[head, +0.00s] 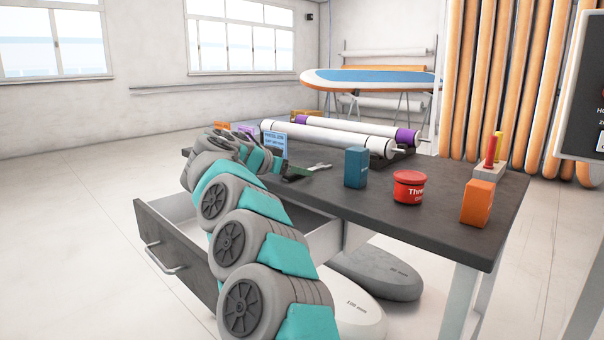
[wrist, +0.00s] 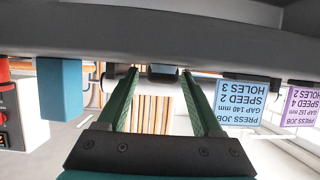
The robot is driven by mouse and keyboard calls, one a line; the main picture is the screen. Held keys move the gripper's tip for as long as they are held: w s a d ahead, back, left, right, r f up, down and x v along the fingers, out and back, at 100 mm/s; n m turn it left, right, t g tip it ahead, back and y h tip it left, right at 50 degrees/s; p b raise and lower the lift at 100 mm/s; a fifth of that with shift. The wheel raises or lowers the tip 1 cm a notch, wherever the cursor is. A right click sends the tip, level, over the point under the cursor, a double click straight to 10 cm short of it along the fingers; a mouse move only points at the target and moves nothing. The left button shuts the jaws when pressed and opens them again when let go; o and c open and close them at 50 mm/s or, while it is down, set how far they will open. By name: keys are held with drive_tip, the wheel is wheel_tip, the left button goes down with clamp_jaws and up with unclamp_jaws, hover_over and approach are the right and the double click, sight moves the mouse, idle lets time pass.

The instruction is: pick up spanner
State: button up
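A grey metal spanner-like shape (head: 320,166) lies on the dark table (head: 440,220), near its left side in the head view. It is small there, and my arm and gripper partly cover that area. My gripper (head: 302,172) is low over the table, right beside this shape; I cannot tell if they touch. In the wrist view, which is upside down, the two green fingers of my gripper (wrist: 160,80) are spread apart. I see no spanner held between them, and I cannot make one out clearly in that view.
A blue box (head: 355,167), red tin (head: 408,187) and orange box (head: 478,203) stand to the right. White rolls (head: 330,138) lie behind. A blue job card (head: 274,144) stands close to my gripper. A drawer (head: 175,255) is open below my arm.

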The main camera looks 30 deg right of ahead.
clamp_jaws()
idle(0.3)
drive_tip(key=shift+r, duration=0.1)
idle(0.4)
wheel_tip(320, 180, up, 18)
drive_tip(key=p, duration=0.6)
